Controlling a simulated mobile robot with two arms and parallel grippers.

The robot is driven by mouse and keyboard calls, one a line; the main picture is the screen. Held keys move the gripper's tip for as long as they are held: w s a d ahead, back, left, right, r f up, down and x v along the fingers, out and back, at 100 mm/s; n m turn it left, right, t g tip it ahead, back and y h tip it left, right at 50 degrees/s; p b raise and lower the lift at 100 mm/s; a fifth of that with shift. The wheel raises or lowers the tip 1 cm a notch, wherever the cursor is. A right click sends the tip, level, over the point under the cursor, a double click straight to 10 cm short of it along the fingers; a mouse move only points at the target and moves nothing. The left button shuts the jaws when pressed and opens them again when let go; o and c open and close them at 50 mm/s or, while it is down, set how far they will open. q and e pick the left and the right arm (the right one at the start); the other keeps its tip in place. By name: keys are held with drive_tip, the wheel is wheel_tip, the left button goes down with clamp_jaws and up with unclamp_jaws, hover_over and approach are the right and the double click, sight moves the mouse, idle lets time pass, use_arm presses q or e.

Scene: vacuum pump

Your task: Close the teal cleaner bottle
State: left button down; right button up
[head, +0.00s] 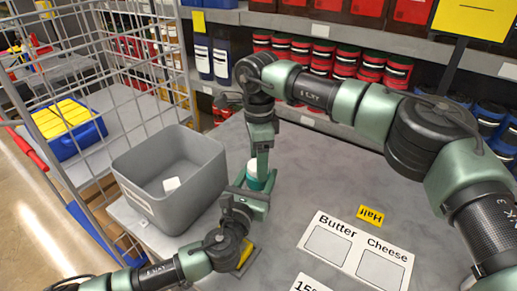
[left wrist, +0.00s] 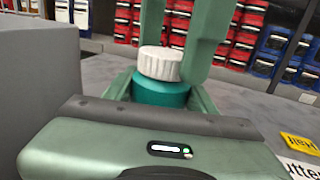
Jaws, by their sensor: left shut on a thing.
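The teal cleaner bottle (left wrist: 160,92) stands upright at the table's left part, with a white ribbed cap (left wrist: 161,63) on top that looks slightly tilted. My left gripper (head: 250,197) is shut on the bottle's body from the front. In the head view the bottle (head: 255,183) is mostly hidden by the grippers. My right gripper (head: 262,160) reaches down from above. In the left wrist view its fingers (left wrist: 178,45) are apart, one behind the cap and one at its right side. I cannot tell whether they press on the cap.
A grey bin (head: 190,150) with a small white item inside stands close to the left of the bottle. Labels (head: 355,250) and a yellow tag (head: 370,215) lie on the table to the right. Shelves of red and blue containers stand behind, and a wire cage stands at the left.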

drive_tip(key=shift+f, duration=0.25)
clamp_jaws()
drive_tip(key=m, duration=0.6)
drive_tip(key=shift+m, duration=0.4)
drive_tip(key=m, duration=0.4)
drive_tip(key=shift+m, duration=0.4)
drive_tip(key=shift+o, duration=0.6)
unclamp_jaws()
